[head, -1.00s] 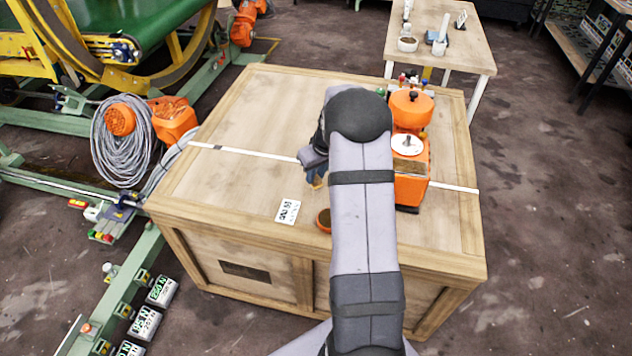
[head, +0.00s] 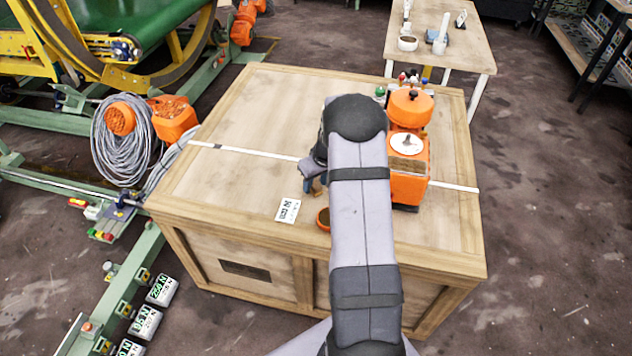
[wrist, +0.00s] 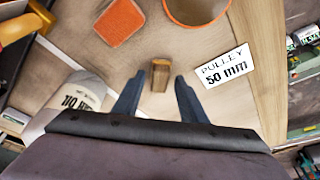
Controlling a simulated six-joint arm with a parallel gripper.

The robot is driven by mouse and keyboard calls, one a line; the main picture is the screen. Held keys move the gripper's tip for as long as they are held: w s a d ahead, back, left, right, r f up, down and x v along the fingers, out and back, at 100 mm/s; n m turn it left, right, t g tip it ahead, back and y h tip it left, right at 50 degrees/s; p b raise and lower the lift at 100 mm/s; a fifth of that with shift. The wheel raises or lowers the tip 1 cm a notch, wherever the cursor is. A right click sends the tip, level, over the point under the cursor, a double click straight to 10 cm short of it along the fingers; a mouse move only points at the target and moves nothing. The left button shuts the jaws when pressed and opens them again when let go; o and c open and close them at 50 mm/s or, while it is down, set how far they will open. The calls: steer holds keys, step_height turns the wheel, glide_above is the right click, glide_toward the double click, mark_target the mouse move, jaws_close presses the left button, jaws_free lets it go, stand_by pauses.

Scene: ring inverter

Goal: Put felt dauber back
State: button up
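A short brown wooden block (wrist: 160,75), which looks like the felt dauber's handle, is between and slightly beyond my fingertips in the wrist view. Its felt part cannot be made out. My gripper (wrist: 159,79) is open, with a gap on each side of the block. In the head view my gripper (head: 312,184) is low over the crate top, mostly hidden by my arm. An orange round cup (wrist: 197,10) is just beyond the block; it also shows in the head view (head: 323,218), with brown inside.
A white card reading "PULLEY 50 mm" (wrist: 224,65) lies right of the block. An orange square pad (wrist: 120,22) and a white oil bottle (wrist: 72,100) are to the left. An orange machine (head: 408,180) stands on the crate (head: 250,110) right of my arm. The crate's left side is clear.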

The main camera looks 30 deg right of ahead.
steer(key=shift+r, duration=0.1)
steer(key=shift+r, duration=0.15)
steer(key=v, duration=1.2)
steer(key=s+a+g, duration=0.2)
steer(key=s+a, duration=0.6)
steer(key=a, duration=0.6)
steer(key=s+a, duration=0.4)
steer(key=s, duration=0.3)
steer(key=s+a+f+g, duration=0.1)
steer(key=s+a, duration=0.3)
steer(key=s, duration=0.4)
steer(key=shift+a+f+b, duration=0.3)
steer(key=shift+f+b, duration=0.05)
steer(key=shift+b, duration=0.05)
steer(key=shift+s, duration=0.1)
